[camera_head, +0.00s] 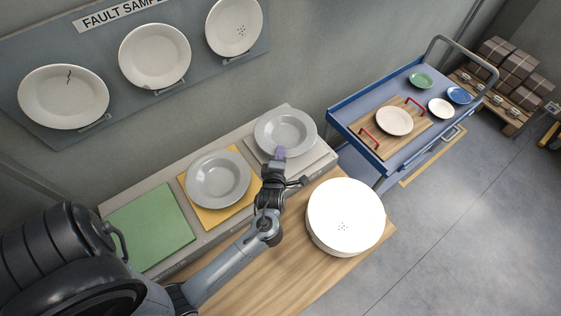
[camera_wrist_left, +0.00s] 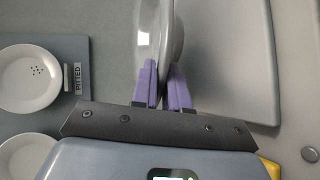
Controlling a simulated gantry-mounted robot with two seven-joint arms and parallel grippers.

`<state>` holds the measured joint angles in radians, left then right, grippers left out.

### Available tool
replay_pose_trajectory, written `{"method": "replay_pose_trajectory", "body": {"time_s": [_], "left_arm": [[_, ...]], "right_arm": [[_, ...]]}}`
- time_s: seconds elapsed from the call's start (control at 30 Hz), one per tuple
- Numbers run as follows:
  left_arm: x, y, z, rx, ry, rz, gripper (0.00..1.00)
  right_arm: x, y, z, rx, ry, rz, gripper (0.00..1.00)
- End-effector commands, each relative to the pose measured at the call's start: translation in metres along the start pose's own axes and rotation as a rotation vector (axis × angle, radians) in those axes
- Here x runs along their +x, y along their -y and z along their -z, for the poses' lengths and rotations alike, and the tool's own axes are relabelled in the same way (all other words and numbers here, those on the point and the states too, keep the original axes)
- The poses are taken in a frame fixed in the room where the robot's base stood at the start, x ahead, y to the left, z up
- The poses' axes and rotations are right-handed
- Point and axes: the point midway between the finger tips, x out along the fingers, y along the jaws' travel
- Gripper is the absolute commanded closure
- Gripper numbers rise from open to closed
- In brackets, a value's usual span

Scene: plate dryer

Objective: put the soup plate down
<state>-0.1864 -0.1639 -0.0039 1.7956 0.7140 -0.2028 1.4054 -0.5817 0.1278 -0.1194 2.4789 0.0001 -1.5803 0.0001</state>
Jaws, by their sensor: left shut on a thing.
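A grey soup plate (camera_head: 286,132) is over the pale grey mat (camera_head: 308,158) at the right end of the bench. My left gripper (camera_head: 280,153) is shut on the plate's near rim. In the left wrist view its purple fingers (camera_wrist_left: 162,88) pinch the rim of the soup plate (camera_wrist_left: 155,40), seen nearly edge-on beside the grey mat (camera_wrist_left: 235,60). I cannot tell whether the plate touches the mat. A second grey plate (camera_head: 218,178) lies on the yellow mat (camera_head: 246,203). My right gripper is not in view.
The green mat (camera_head: 150,227) is empty. A bright white plate stack (camera_head: 345,215) stands on the wooden table (camera_head: 290,285). Fault sample plates (camera_head: 155,56) hang on the wall board. A blue cart (camera_head: 345,115) at right carries a wooden tray and small plates.

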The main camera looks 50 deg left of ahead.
Motion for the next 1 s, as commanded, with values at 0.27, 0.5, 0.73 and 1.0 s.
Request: {"method": "replay_pose_trajectory", "body": {"time_s": [0.27,0.5,0.73,1.0], "left_arm": [[0.009,0.031,-0.001,-0.001,0.002,-0.004,1.00],[0.009,0.032,-0.001,-0.002,0.002,-0.004,1.00],[0.010,0.035,-0.001,-0.002,0.002,-0.004,1.00],[0.010,0.036,-0.001,0.000,0.001,0.001,0.60]], "right_arm": [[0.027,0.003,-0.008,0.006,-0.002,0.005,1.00],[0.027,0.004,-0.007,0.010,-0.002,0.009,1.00],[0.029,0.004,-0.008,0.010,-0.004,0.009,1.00],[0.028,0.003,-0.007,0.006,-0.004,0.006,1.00]]}}
